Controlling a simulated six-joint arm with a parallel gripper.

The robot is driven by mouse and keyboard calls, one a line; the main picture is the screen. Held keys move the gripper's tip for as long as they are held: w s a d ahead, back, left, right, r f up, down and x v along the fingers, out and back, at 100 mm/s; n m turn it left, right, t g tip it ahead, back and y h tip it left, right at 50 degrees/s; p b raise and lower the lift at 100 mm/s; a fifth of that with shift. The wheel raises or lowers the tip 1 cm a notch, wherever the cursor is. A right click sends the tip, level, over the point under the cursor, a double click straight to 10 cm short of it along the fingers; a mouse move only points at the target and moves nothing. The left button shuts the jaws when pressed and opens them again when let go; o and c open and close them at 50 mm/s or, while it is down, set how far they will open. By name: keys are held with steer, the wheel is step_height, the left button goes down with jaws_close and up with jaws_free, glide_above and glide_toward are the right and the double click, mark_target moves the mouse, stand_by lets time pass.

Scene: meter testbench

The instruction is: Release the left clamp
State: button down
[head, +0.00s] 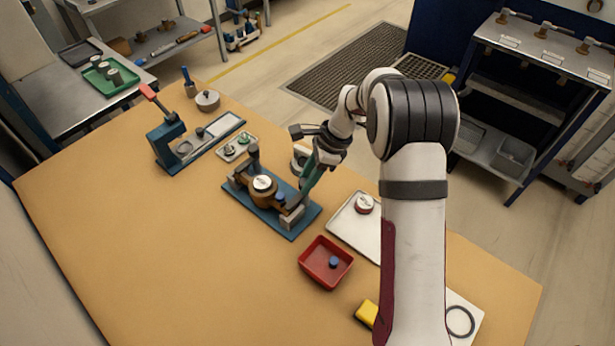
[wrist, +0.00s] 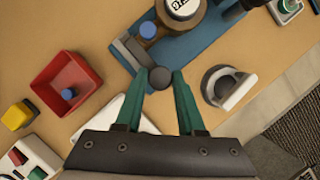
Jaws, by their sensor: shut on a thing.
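A round brass meter (head: 262,184) with a white face sits on a blue fixture plate (head: 293,234) in the head view. It also shows at the top of the wrist view (wrist: 183,8). A grey clamp block (head: 293,216) stands at the plate's right end, near a blue cap (wrist: 148,30). A dark upright clamp post (head: 253,158) stands at the plate's far left end. My gripper (wrist: 164,76) has its green fingers on either side of a dark round knob (wrist: 160,79) beside the grey block. It is shut on this knob. Its link to the clamp is partly hidden.
A red tray (head: 318,279) holding a blue cap lies in front of the fixture. A white tray (head: 345,232) with a red-rimmed part lies right. A blue press (head: 168,145) stands further left. The table's front left is clear.

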steer(key=shift+n, duration=0.3)
steer(key=n+g, duration=0.1)
steer(key=n, duration=0.3)
steer(key=shift+w+g, duration=0.15)
steer(key=shift+g, duration=0.25)
steer(key=n, duration=0.2)
steer(key=n+g+h, duration=0.1)
steer(key=n, duration=0.1)
steer(key=shift+w+a+n+g, duration=0.1)
steer(key=shift+n+g, duration=0.2)
steer(key=n, duration=0.2)
steer(key=n+h, duration=0.1)
steer(key=n, duration=0.1)
steer(key=shift+a+g+h, duration=0.1)
steer(key=shift+g+h, duration=0.2)
steer(key=shift+g, duration=0.1)
steer(key=n+h, duration=0.1)
steer(key=n, duration=0.3)
steer(key=shift+a+h, duration=0.1)
steer(key=shift+h, duration=0.3)
steer(key=shift+n, duration=0.5)
steer(key=c, duration=0.5)
jaws_free()
